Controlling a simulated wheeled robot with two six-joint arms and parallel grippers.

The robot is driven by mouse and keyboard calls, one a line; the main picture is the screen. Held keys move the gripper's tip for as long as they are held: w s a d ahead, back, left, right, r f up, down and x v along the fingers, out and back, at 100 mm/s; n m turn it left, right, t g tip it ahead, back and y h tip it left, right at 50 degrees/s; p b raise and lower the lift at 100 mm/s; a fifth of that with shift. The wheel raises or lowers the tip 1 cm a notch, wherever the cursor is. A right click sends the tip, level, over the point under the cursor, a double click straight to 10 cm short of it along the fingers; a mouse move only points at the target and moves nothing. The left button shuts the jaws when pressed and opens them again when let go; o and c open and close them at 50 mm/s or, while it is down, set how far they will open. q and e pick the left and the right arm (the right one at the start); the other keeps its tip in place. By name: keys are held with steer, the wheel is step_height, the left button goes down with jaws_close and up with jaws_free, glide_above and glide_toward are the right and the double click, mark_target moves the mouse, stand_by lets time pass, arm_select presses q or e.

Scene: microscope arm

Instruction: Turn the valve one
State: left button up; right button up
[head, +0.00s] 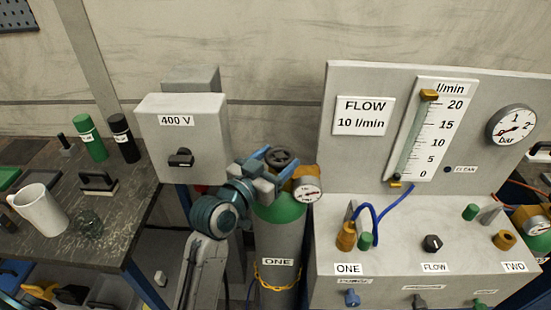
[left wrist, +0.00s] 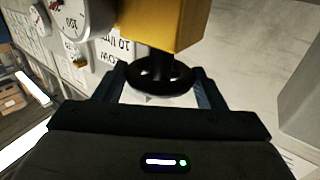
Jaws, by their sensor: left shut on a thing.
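A grey gas cylinder with a green shoulder (head: 283,215) and the label ONE stands upright in the middle of the head view. On its top is a dark round handwheel valve (head: 279,157), with a brass block (head: 302,178) and a pressure gauge (head: 308,191) beside it. My left gripper (head: 272,163) reaches in from the left at the valve. In the left wrist view the dark handwheel (left wrist: 161,78) sits between the two blue fingers, below the brass block (left wrist: 165,25). The left gripper is shut on the handwheel. My right gripper is not in view.
A grey 400 V box (head: 180,140) stands close to the left of the cylinder. The flow panel (head: 360,150) and its console (head: 400,255) stand to the right. A mug (head: 40,211) and bottles are on the dark bench. A yellow chain (head: 277,284) circles the cylinder.

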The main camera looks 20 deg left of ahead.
arm_select(q)
steer(key=o, duration=1)
steer(key=v, duration=1)
steer(key=shift+s, duration=0.4)
steer(key=shift+a, duration=0.1)
